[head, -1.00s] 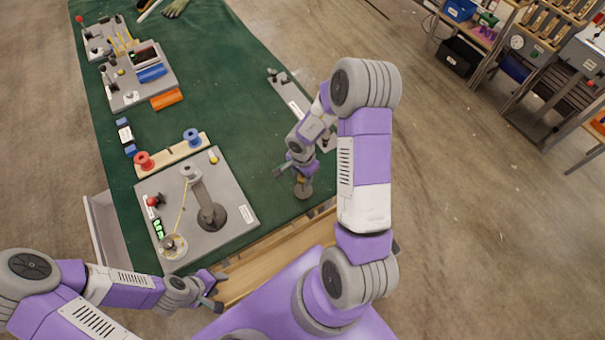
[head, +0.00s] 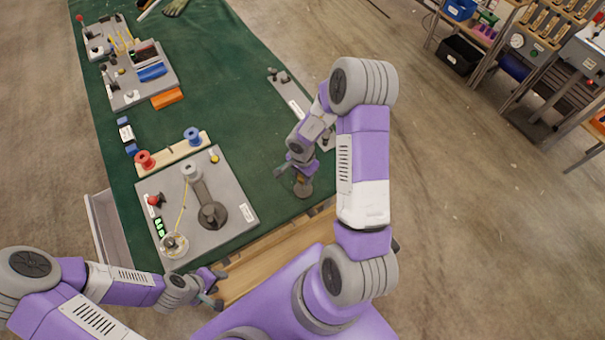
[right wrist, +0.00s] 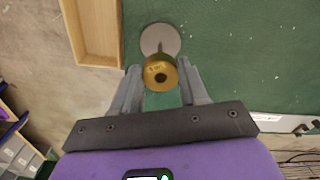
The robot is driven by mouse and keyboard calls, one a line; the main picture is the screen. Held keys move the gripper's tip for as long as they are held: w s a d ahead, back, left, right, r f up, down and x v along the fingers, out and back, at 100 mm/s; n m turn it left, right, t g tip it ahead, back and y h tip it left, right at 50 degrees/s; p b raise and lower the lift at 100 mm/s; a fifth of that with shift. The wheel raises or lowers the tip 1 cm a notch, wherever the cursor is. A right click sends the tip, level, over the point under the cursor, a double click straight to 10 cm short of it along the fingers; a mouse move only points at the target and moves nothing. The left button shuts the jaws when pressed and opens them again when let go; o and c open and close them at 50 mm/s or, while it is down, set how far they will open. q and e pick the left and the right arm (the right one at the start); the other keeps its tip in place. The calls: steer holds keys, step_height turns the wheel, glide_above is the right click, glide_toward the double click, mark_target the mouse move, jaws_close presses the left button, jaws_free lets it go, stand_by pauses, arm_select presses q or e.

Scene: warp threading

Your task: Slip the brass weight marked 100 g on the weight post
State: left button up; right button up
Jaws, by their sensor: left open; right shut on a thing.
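The brass weight (right wrist: 160,73) is a short round piece with small marking on its face, too small to read, and a dark centre hole. My right gripper (right wrist: 160,84) is shut on it, one fingertip on each side. In the head view my right gripper (head: 298,171) is low over the table's front right part, and the weight is mostly hidden there. The weight post (right wrist: 159,47) rises from a round grey base (right wrist: 153,31), just beyond the weight in the wrist view. I cannot tell whether the weight touches the post. My left gripper (head: 212,286) is open and empty near the table's front edge.
A grey plate (head: 235,205) with a dark lever and a dial lies left of the right gripper. A wooden rack (head: 172,152) with red and blue spools is behind it. An open wooden drawer (head: 268,258) juts out in front. Green mat around the post is mostly clear.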

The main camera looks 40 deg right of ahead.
steer(key=shift+f+p, duration=0.3)
steer(key=shift+f, duration=0.65)
stand_by(0.8)
steer(key=o, duration=1.6)
steer(key=shift+c, duration=0.2)
steer(key=shift+r, duration=0.1)
step_height(320, 180, up, 6)
steer(key=p, duration=0.7)
steer(key=shift+s, duration=0.1)
